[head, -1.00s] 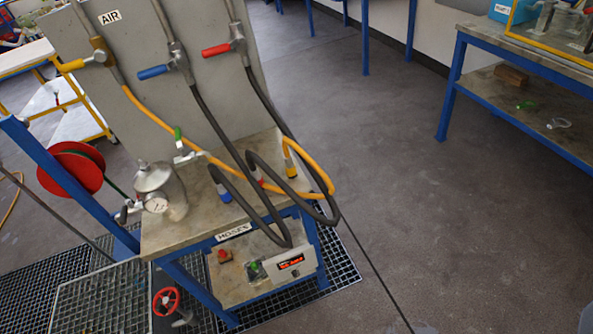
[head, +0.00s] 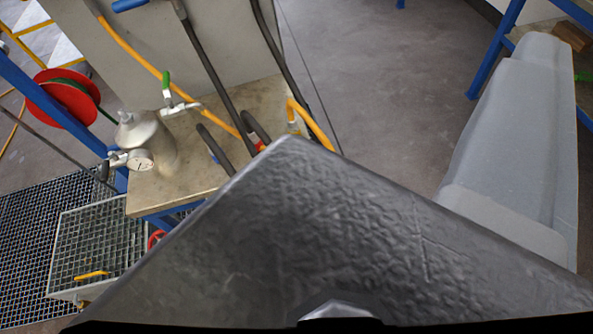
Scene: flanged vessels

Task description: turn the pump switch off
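I cannot make out a pump switch in the current view. The lower shelf of the hose bench, where a grey box with a dark label and small red and green parts showed a second ago, is hidden behind a large dark grey part of my own body. The bench top (head: 190,185) still shows left of centre. A metal vessel (head: 157,140) with a round gauge (head: 140,160) stands on its left end. A green-handled valve (head: 166,88) is beside the vessel. I see no gripper fingers, so I cannot see what my gripper touches or holds.
Dark hoses and an orange hose (head: 135,57) hang in front of the grey panel (head: 150,70). A red reel (head: 63,98), a floor grating (head: 50,210) and part of a red handwheel (head: 155,238) are at left. Floor (head: 390,90) is clear beyond the bench.

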